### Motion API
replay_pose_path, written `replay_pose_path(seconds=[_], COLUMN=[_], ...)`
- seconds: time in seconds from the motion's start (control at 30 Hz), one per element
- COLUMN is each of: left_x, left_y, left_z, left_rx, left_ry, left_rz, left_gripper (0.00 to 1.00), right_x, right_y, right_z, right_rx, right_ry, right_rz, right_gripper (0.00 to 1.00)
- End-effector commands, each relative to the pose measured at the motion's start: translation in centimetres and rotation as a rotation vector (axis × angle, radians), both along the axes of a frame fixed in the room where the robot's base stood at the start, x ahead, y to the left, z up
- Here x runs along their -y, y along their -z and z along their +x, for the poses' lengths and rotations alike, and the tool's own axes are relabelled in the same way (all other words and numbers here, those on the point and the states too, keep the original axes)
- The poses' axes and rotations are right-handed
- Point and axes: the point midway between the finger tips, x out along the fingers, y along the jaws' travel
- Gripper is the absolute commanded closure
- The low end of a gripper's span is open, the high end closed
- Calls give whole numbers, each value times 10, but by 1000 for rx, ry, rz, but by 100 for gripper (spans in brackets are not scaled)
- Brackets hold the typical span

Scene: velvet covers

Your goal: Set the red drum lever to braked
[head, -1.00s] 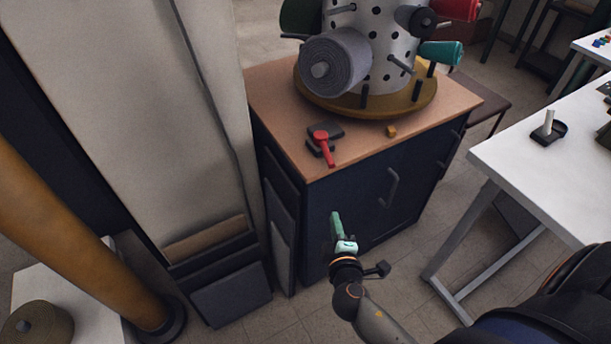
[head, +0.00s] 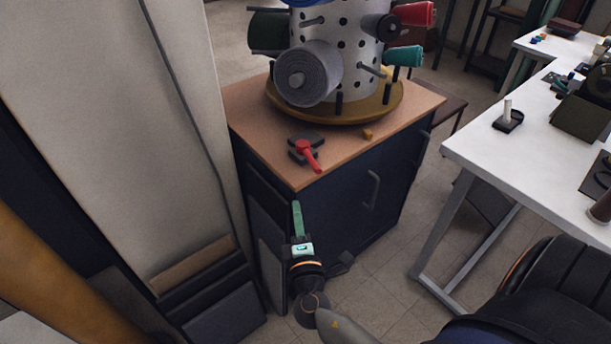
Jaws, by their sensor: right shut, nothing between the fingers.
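The red lever (head: 309,156) sits on a dark base (head: 304,142) near the front left corner of the wooden cabinet top. Its handle points toward the front edge, slightly to the right. The drum (head: 352,45), a white perforated cylinder with rolls on pegs, stands behind it on a round brown turntable (head: 375,111). My right gripper (head: 297,205) is in front of the cabinet, just below the lever in the picture. Its green fingers are shut and empty, apart from the lever. My left gripper is not in view.
A small orange block (head: 367,134) lies on the cabinet top, right of the lever. A pale panel (head: 130,130) stands close on the left. A white table (head: 480,148) with several items stands to the right. Open floor lies between cabinet and table.

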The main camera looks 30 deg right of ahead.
Motion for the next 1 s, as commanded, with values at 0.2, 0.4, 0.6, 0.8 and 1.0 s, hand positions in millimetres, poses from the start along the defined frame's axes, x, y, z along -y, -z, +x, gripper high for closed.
replay_pose_path(seconds=[0.2,0.4,0.6,0.8,1.0], left_x=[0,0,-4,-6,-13], left_y=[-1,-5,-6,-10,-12], left_z=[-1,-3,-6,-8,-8], left_rx=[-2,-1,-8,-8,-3], left_ry=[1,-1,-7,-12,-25], left_rz=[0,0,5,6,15], left_gripper=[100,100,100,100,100], right_x=[2,15,34,58,79], right_y=[-1,-3,-4,-5,-6], right_z=[4,31,70,87,82], right_rx=[1,2,1,-4,-1], right_ry=[1,2,1,2,1], right_rz=[1,0,0,-2,0], right_gripper=[100,100,100,100,100])
